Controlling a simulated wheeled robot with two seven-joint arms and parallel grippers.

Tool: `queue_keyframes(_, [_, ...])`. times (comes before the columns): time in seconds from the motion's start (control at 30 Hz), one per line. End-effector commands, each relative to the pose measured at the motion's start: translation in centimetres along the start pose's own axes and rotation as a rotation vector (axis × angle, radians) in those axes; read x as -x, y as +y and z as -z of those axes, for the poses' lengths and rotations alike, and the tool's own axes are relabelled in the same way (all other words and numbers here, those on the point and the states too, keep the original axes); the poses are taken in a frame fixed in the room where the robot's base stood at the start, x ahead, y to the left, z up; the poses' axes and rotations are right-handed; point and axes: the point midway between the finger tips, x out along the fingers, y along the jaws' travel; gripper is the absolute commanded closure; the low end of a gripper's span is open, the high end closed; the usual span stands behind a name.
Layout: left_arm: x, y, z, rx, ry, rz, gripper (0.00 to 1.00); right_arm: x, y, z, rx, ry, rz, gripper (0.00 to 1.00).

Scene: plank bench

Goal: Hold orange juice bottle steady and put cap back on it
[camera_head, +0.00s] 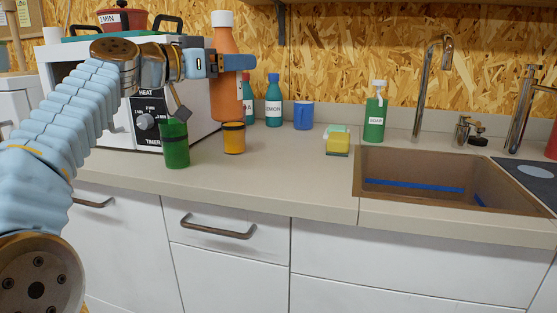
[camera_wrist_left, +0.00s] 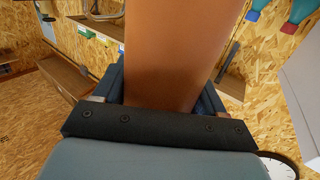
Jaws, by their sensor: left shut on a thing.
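The orange juice bottle (camera_head: 224,98) is upright in the head view, near the microwave's right side. A white part (camera_head: 222,18) sits at its top; I cannot tell whether it is the cap or the bare neck. My left gripper (camera_head: 234,62) is shut around the bottle's upper body. In the left wrist view the orange bottle (camera_wrist_left: 165,50) fills the space between the fingers. The bottle's base is near an orange cup, and I cannot tell if it touches the counter. No loose cap is visible. My right gripper is not in view.
A green cup (camera_head: 175,145) and the orange cup (camera_head: 233,138) stand in front of the bottle. Behind are teal bottles (camera_head: 273,102) and a blue mug (camera_head: 303,116). A sponge (camera_head: 338,143), soap bottle (camera_head: 375,115) and sink (camera_head: 400,160) lie right. The front counter (camera_head: 285,175) is clear.

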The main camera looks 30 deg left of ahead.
Motion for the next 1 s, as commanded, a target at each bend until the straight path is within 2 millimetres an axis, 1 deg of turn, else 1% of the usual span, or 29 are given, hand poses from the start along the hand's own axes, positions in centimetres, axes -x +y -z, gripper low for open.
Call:
queue_keyframes(0.13, [-0.4,0.0,-0.1,0.001,0.001,-0.001,1.0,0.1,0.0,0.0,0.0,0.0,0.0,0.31])
queue_keyframes(0.23, [-1.8,-0.2,-0.7,0.002,-0.001,-0.003,1.0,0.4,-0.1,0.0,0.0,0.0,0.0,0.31])
queue_keyframes(0.53, [-9.0,-1.3,-3.7,0.005,-0.002,-0.004,1.0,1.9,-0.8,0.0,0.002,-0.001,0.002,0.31])
queue_keyframes(0.63, [-10.5,-1.5,-5.9,0.005,-0.002,-0.002,1.0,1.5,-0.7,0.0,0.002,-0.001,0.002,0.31])
queue_keyframes(0.8, [-12.0,-1.8,-7.7,0.001,0.0,-0.001,1.0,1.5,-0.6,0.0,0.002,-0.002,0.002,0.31])
queue_keyframes(1.0, [-12.3,-1.8,-7.9,0.0,0.001,0.001,1.0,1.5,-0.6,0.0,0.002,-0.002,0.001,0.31])
